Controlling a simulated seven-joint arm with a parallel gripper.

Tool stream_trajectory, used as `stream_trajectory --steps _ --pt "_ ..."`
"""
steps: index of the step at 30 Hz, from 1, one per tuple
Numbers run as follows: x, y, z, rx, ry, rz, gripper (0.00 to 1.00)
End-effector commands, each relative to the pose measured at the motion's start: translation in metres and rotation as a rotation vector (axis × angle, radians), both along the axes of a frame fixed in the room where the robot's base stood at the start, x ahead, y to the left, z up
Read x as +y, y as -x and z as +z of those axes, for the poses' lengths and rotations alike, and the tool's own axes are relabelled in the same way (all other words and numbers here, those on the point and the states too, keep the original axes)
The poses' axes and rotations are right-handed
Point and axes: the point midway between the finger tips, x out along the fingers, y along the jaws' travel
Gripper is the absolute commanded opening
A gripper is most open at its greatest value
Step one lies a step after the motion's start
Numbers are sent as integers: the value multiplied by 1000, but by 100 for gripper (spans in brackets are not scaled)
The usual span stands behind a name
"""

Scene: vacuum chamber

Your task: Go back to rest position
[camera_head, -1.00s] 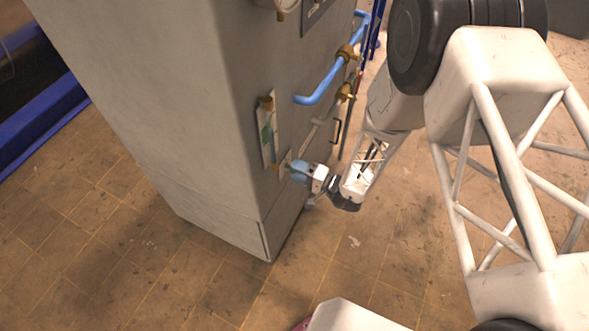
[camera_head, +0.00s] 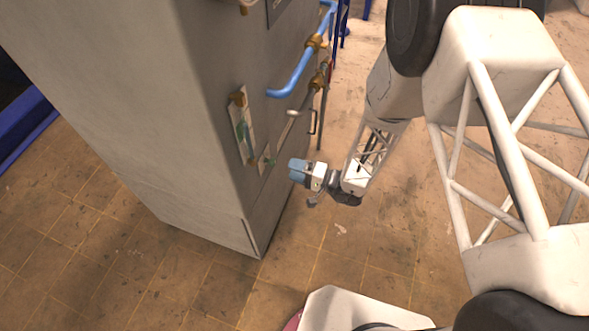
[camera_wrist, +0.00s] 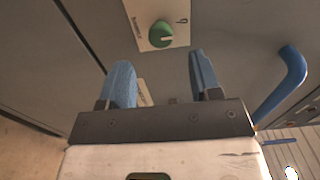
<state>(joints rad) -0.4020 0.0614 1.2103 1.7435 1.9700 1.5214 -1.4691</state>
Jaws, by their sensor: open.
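My gripper (camera_head: 298,170) is open, with its blue fingers apart and nothing between them. In the head view it is in front of the right face of the grey cabinet (camera_head: 110,100), with a small gap between them. In the wrist view my gripper (camera_wrist: 160,85) points at the panel, and its two blue fingers are spread. A green knob (camera_wrist: 161,34) on a pale plate shows beyond the fingertips, apart from them. In the head view the pale plate (camera_head: 242,130) is on the cabinet face, left of and above my gripper.
A blue pipe handle (camera_head: 295,78) sticks out from the cabinet above my gripper; it also shows at the right in the wrist view (camera_wrist: 284,90). A thin metal lever (camera_head: 290,122) is below it. The tiled floor (camera_head: 330,265) is clear beneath my gripper.

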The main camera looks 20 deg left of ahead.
Motion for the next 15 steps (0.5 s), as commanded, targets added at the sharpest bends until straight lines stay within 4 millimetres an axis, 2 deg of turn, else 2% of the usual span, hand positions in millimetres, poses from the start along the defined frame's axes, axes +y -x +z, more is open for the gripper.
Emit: stream_trajectory --steps 11,15 --pt "0 0 1 0 0 1 58" --pt "0 -2 8 1 3 15 58"
